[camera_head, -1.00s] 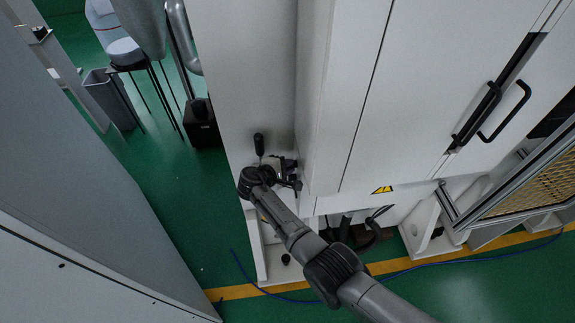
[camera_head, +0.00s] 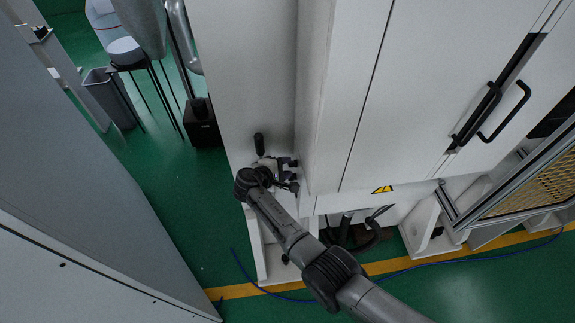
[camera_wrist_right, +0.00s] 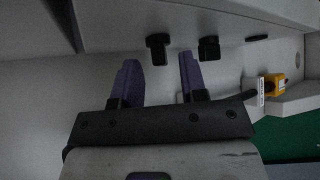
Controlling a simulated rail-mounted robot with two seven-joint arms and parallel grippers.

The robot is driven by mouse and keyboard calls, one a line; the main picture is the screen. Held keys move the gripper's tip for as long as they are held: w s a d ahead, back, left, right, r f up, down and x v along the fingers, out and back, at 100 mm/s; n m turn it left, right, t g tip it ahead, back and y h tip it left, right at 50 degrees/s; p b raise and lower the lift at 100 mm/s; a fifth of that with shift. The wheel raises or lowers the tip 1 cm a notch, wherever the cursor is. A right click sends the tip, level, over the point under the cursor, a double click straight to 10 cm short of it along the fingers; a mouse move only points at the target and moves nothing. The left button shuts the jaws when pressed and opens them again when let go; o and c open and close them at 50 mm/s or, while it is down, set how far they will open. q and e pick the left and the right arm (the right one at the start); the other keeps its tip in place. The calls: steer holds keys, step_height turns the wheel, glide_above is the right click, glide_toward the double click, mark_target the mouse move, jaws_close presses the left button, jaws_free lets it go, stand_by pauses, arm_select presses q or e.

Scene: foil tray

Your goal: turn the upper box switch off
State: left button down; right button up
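In the right wrist view two black switch knobs, one at left (camera_wrist_right: 158,45) and one at right (camera_wrist_right: 208,47), stick out from a pale panel. I cannot tell which is the upper box switch. My right gripper (camera_wrist_right: 157,62) has its two purple fingers apart with nothing between them. The left knob lies beyond the gap between the fingertips; the right knob is beyond and right of the right finger. In the head view the right gripper (camera_head: 272,174) is small and partly hidden by its wrist, beside the white cabinet. My left gripper is not in view.
The white cabinet (camera_head: 400,110) has a black door handle (camera_head: 505,110). A black lever (camera_head: 259,144) stands near the right wrist. A yellow-orange part (camera_wrist_right: 274,85) shows right of the fingers. A grey panel (camera_head: 90,190) stands at left, with green floor between.

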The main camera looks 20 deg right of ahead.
steer(key=v, duration=1.2)
steer(key=shift+a, duration=0.15)
steer(key=shift+r, duration=0.1)
steer(key=shift+c, duration=0.2)
